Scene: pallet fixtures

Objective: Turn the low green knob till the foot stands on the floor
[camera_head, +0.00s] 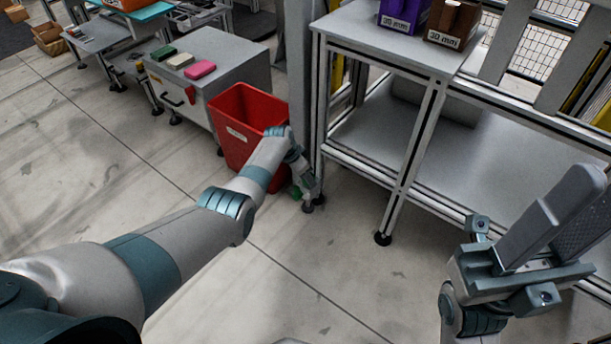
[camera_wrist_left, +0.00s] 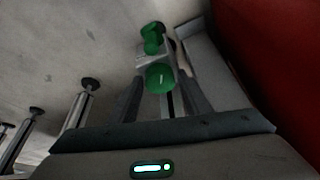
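My left arm reaches down to the foot of the workbench leg beside the red bin, and its gripper (camera_head: 306,184) is low there. A green knob (camera_head: 297,192) shows beside it, near the black foot (camera_head: 308,208). In the left wrist view one round green knob (camera_wrist_left: 160,77) lies between the tips of my left fingers (camera_wrist_left: 161,82), which stand apart with narrow gaps at its sides; contact is not clear. A second green knob (camera_wrist_left: 152,38) shows beyond it. The gap under the foot is too small to judge. My right gripper (camera_head: 565,220) is open and empty at the right.
The red bin (camera_head: 232,148) stands close left of my left gripper; its wall also fills the right of the wrist view (camera_wrist_left: 285,60). The grey workbench (camera_head: 385,45) carries a purple and a brown box. A grey cabinet (camera_head: 235,62) stands behind the bin. The floor in front is clear.

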